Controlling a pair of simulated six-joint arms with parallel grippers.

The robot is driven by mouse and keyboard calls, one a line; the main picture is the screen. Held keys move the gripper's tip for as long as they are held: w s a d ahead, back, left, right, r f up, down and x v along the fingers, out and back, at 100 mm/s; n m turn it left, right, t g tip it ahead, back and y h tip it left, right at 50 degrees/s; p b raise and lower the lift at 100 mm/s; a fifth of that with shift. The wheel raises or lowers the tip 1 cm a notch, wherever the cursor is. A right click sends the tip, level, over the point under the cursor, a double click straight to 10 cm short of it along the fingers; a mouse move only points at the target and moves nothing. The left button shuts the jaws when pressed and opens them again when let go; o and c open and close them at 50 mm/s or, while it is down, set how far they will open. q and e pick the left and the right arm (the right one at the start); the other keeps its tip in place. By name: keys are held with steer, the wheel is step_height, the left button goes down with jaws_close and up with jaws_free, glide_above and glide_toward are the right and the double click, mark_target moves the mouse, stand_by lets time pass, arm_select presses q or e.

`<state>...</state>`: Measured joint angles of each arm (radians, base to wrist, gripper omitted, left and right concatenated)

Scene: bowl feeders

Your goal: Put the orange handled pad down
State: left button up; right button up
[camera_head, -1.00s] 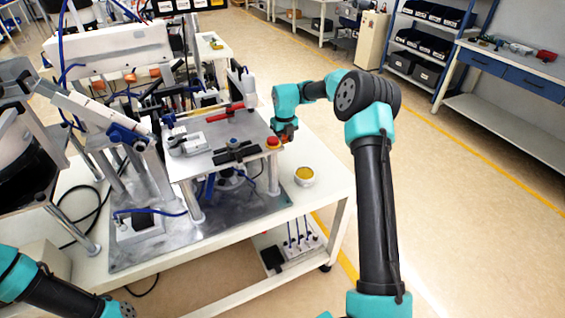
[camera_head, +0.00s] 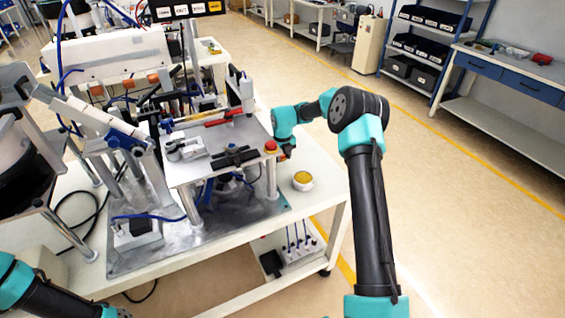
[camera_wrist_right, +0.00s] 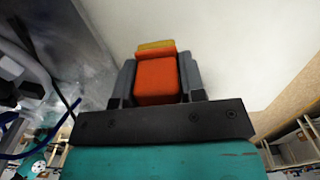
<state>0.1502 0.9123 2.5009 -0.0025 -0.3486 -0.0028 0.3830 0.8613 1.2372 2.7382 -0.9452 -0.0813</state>
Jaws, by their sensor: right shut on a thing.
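The orange handled pad shows in the right wrist view, with its orange handle (camera_wrist_right: 156,80) between the two grey fingers of my right gripper (camera_wrist_right: 157,74). Its yellow part (camera_wrist_right: 155,46) sticks out beyond the handle. My right gripper is shut on the handle, above a pale surface; I cannot tell whether the pad touches it. In the head view my right gripper (camera_head: 286,153) is at the right edge of the raised plate, behind the small white bowl, and the pad is mostly hidden. My left arm shows at the bottom left, but its gripper is out of view.
The white bowl (camera_head: 302,185) with yellow contents stands on the white table (camera_head: 325,190). The raised metal plate (camera_head: 205,165) carries a red button (camera_head: 270,147) and clamps close to my right gripper. The table's right edge is near; open table lies around the bowl.

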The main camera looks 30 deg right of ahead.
mark_target(283, 157)
steer(key=shift+f, duration=1.6)
steer(key=shift+f, duration=0.15)
steer(key=o, duration=1)
step_height(283, 157, up, 12)
steer(key=shift+r, duration=0.15)
